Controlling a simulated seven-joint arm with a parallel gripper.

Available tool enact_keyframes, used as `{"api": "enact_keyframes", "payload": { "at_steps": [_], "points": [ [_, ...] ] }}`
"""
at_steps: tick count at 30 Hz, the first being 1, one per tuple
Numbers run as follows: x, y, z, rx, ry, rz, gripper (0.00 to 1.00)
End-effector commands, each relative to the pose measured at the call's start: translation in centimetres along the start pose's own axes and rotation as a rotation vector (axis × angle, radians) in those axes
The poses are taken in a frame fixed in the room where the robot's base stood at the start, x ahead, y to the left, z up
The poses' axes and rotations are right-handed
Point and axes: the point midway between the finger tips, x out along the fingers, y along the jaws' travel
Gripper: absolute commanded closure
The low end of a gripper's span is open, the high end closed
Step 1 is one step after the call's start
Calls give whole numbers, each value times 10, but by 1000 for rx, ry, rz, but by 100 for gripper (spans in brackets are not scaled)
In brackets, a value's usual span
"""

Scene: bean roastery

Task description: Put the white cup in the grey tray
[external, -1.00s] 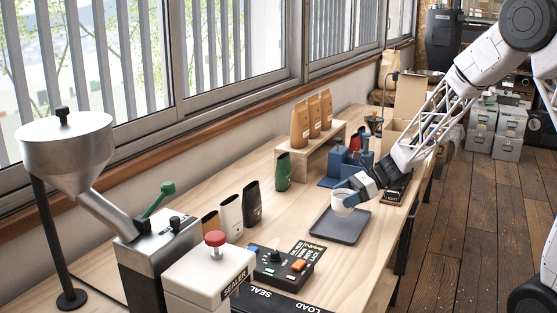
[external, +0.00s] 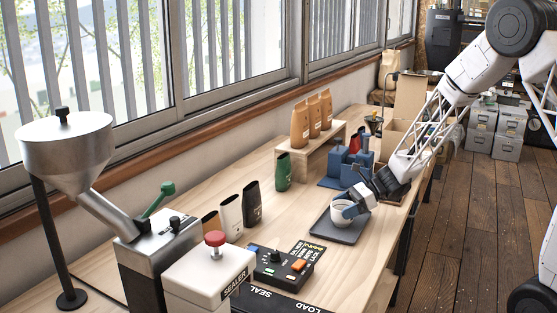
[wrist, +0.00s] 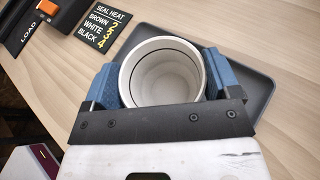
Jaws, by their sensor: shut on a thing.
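The white cup (external: 339,213) is at the grey tray (external: 322,228), upright and low over it. I cannot tell whether its base touches the tray. My gripper (external: 352,205) is shut on the cup from the right side. In the wrist view the cup (wrist: 165,72) sits between the blue fingers of my gripper (wrist: 163,80), its round open mouth facing the camera and its inside empty. The tray (wrist: 262,90) shows behind and to the right of the cup there. The cup's lower part is hidden in the wrist view.
A control box (external: 282,266) with knobs and a black label card (external: 307,250) lie left of the tray. A blue stand (external: 346,168) is behind it. Green, black and white bags stand toward the window. The table's front edge is close to the tray's right.

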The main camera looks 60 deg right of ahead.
Motion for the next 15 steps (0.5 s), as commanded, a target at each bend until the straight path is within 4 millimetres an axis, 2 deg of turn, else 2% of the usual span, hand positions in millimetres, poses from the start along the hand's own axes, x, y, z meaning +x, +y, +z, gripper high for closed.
{"api": "enact_keyframes", "payload": {
  "at_steps": [6, 7, 9, 15],
  "points": [
    [1, 0, -3, 0, 0, 0, 47],
    [1, 0, -3, 0, 0, 0, 13],
    [1, 0, -3, 0, 0, 0, 2],
    [1, 0, -3, 0, 0, 0, 0]
  ]
}}
